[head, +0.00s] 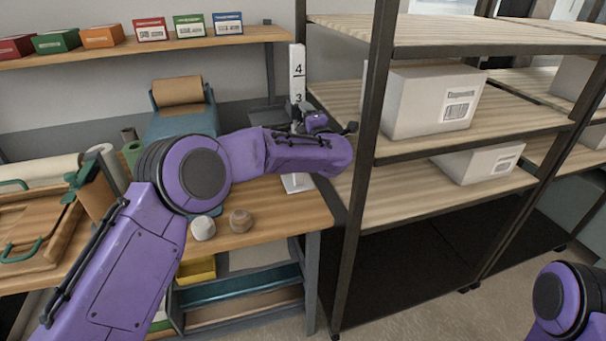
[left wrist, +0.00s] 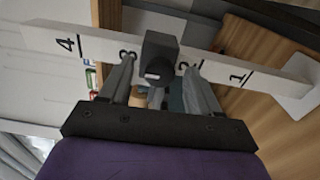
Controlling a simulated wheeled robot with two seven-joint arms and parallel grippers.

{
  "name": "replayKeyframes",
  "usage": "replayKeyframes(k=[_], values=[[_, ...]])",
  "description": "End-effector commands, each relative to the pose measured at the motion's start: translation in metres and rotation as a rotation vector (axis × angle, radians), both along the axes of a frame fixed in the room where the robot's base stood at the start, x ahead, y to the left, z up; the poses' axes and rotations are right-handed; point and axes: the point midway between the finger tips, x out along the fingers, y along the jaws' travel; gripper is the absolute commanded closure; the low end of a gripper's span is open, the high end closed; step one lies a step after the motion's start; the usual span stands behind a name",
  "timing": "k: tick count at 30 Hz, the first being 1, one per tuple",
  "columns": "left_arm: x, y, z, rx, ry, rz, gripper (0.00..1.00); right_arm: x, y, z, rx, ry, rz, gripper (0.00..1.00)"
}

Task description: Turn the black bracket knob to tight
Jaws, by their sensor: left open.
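A white upright post (head: 297,72) with black numbers stands on the wooden bench, on a white foot (head: 297,183). In the left wrist view the post (left wrist: 75,42) shows the numbers 1 to 4. The black bracket knob (left wrist: 160,46) sits on the post between 2 and 3. My left gripper (left wrist: 159,64) is open, with one finger on each side of the knob; I cannot tell whether they touch it. In the head view my left arm hides most of the gripper and knob. My right gripper is out of view.
A metal-framed shelf rack (head: 367,130) with white boxes (head: 430,98) stands close to the right of the post. A wooden ball (head: 241,220) and a white one (head: 203,228) lie near the bench front. A wall shelf (head: 130,48) holds small coloured boxes.

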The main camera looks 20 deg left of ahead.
Motion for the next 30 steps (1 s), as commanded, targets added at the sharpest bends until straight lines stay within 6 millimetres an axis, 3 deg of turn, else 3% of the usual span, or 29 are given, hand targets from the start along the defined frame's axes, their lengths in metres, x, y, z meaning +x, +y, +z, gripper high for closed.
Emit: replayKeyframes(k=[5, 11, 16, 23, 24, 30], values=[[0.0, 0.001, -0.003, -0.146, -0.098, 0.001, 0.38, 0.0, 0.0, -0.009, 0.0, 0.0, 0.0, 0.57], [0.0, 0.001, 0.001, -0.504, -0.338, 0.001, 0.38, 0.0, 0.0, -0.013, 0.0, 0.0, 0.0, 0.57], [-0.001, 0.001, 0.006, -0.792, -0.533, 0.001, 0.38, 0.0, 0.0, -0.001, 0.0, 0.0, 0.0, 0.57], [-0.002, 0.002, 0.01, -1.15, -0.773, 0.001, 0.38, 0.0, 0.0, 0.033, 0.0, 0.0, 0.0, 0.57], [-0.011, -0.006, -0.001, -1.147, -0.771, -0.005, 0.38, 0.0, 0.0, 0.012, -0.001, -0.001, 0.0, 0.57], [-0.052, -0.033, -0.003, -1.142, -0.769, -0.005, 0.38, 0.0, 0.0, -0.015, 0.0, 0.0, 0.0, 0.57]])
